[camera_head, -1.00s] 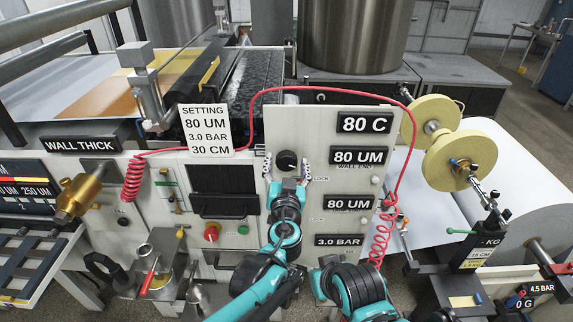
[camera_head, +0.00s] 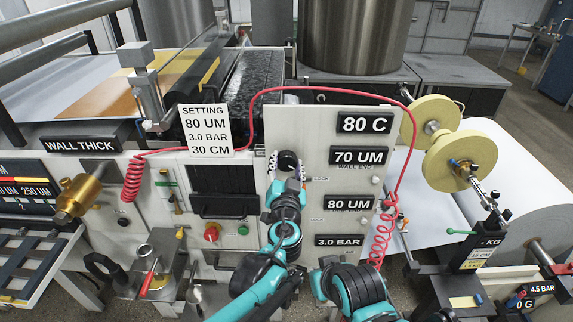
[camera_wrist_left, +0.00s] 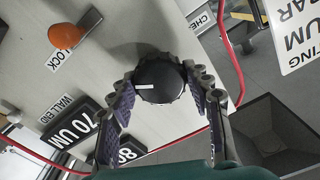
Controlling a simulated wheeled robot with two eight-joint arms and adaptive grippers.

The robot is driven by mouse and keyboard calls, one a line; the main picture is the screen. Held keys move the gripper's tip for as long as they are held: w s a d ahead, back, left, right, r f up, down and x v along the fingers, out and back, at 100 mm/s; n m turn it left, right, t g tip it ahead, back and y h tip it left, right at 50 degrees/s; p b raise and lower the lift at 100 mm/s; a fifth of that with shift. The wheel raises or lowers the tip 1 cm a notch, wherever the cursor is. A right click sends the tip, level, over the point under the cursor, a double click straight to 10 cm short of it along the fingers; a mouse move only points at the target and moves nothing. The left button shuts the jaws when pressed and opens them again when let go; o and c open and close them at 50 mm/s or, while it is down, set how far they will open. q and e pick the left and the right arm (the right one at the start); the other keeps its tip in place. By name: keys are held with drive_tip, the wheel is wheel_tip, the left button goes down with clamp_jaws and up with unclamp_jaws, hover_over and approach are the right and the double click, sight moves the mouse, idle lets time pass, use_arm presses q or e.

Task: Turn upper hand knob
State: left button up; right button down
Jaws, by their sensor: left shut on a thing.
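The upper hand knob (camera_head: 287,160) is a round black knob on the pale panel. It also shows in the left wrist view (camera_wrist_left: 160,82), with a white line mark on its face pointing left. My left gripper (camera_head: 287,170) is shut on the knob, with one finger on each side of its rim. The display (camera_head: 358,156) to the right of the knob reads 70 UM, and the same display shows in the wrist view (camera_wrist_left: 74,128). A setting sign (camera_head: 205,130) left of the knob reads 80 UM, 3.0 BAR, 30 CM. My right gripper is not visible.
Other displays read 80 C (camera_head: 364,123), 80 UM (camera_head: 349,203) and 3.0 BAR (camera_head: 338,240). A red coiled hose (camera_head: 399,150) arches over the panel. An orange knob (camera_wrist_left: 65,36) stands near the gripper in the wrist view. My right arm's links are low on the right.

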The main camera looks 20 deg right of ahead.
use_arm(q)
drive_tip(key=m, duration=0.5)
idle(0.5)
drive_tip(key=o, duration=1.2)
drive_tip(key=shift+c, duration=0.2)
drive_tip(key=v, duration=1.2)
